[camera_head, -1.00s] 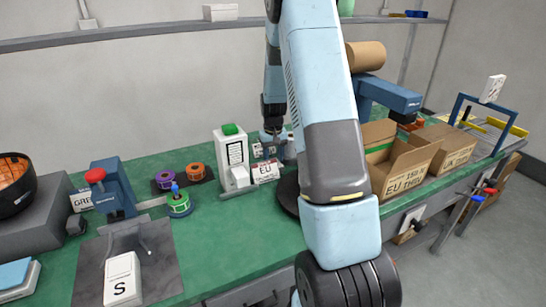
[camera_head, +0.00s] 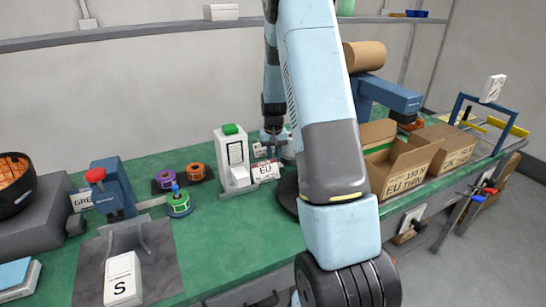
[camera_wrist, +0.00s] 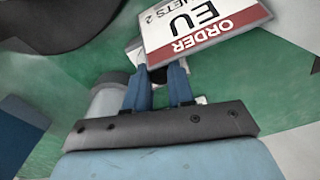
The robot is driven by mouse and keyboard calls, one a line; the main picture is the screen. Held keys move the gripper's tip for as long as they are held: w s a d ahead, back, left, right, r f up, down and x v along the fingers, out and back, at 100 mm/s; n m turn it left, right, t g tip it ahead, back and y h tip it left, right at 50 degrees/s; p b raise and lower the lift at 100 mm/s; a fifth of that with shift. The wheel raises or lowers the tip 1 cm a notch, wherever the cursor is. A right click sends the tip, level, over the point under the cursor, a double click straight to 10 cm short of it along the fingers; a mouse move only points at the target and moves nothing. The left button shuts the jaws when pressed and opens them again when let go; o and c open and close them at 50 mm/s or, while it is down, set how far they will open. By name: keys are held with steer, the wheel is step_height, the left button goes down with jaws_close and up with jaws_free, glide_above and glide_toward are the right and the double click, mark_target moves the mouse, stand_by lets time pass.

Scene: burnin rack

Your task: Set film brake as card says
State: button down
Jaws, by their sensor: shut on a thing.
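My gripper (camera_wrist: 161,72) is shut on a small dark piece, mostly hidden between its blue fingers, so I cannot tell what it is. In the head view my gripper (camera_head: 272,138) is low over the back of the green bench. A white order card (camera_wrist: 208,27) with a red band reads "ORDER EU", with a partly cut line ending "ETS 2". It is just past the fingertips; I cannot tell if they touch. The EU card (camera_head: 265,172) in the head view stands beside a white device with a green top (camera_head: 231,148). I cannot identify the film brake with certainty.
A grey cylinder (camera_wrist: 106,100) is close left of the fingers. An open EU THIN carton (camera_head: 405,165) and a second carton (camera_head: 453,150) are on the right.

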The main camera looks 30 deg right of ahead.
steer(key=c, duration=1)
jaws_free()
steer(key=shift+o, duration=0.2)
step_height(320, 180, up, 14)
steer(key=shift+f, duration=0.15)
